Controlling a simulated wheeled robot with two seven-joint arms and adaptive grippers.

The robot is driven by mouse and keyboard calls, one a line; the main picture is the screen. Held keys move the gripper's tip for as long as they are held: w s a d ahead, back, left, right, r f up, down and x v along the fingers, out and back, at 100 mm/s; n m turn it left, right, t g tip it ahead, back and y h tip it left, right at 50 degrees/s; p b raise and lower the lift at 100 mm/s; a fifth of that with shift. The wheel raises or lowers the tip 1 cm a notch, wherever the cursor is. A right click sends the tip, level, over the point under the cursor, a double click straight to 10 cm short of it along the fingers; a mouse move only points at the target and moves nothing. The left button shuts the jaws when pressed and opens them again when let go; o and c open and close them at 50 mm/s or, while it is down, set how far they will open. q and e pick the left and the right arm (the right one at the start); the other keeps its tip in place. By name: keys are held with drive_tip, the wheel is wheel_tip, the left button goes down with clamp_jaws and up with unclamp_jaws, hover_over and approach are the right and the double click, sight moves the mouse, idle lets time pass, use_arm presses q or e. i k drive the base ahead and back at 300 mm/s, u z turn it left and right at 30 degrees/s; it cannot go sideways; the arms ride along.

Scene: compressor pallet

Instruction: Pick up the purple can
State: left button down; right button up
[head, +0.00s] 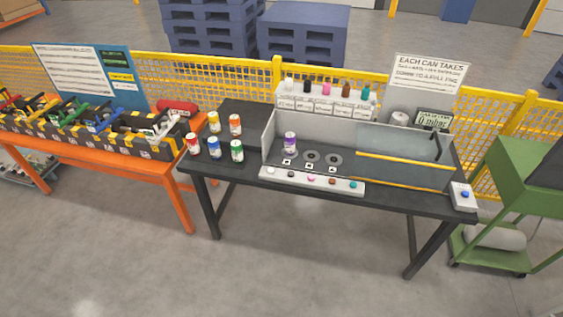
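The purple can (290,141) stands upright on the dark table, inside the grey-walled station at its left end. It has a white band and appears to stand on or at the leftmost of a row of round spots. The two dark ring spots to its right are bare. Neither of my grippers shows in the head view.
Red (193,144), yellow (214,121), orange (235,124), blue (214,147) and green (237,150) cans stand left of the station wall (268,134). A strip with coloured buttons (311,181) runs along the front. A clear cover (405,157) spans the right side.

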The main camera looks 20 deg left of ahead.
sight(290, 136)
drive_tip(key=z, duration=0.25)
drive_tip(key=k, duration=0.25)
drive_tip(key=u, duration=1.45)
drive_tip(key=i, duration=0.65)
drive_tip(key=u, duration=0.65)
drive_tip(key=i, duration=0.85)
drive_tip(key=z, duration=0.45)
drive_tip(key=i, duration=0.65)
drive_tip(key=z, duration=0.65)
